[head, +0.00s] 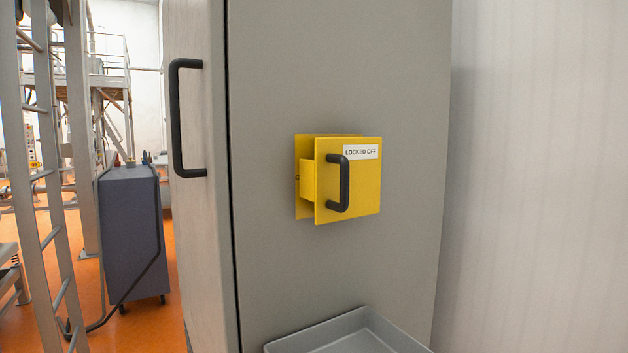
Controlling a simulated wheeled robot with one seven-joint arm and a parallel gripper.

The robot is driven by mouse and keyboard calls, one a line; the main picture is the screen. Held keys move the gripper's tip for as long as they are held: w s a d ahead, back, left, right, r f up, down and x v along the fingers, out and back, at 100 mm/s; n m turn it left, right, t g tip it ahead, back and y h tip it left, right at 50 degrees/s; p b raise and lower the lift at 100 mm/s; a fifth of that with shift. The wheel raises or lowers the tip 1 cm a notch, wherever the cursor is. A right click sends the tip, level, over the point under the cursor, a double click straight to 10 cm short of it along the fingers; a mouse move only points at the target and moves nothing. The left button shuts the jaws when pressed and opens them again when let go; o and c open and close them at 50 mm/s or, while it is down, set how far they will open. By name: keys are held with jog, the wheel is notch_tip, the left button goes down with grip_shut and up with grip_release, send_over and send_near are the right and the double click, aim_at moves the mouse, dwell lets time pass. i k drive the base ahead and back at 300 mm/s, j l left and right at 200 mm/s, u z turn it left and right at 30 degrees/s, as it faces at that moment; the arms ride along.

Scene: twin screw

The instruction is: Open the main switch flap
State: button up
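The yellow main switch flap (362,191) is on the grey cabinet's front panel, a little right of the picture's middle. It stands in front of a yellow back plate (300,148), with a yellow block between them at the left. The flap looks shut. A white label (361,152) on it reads "LOCKED OFF". A black bow handle (343,184) sits upright near the flap's left edge. My gripper is not in view, and nothing touches the flap or its handle.
A grey tray (345,332) sticks out below the flap. The cabinet's left side has a long black handle (180,118). A pale wall (540,180) stands close on the right. A ladder (45,190) and a dark blue wheeled box (132,235) are at left.

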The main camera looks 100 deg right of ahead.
aim_at(343, 181)
jog(key=z, duration=1.95)
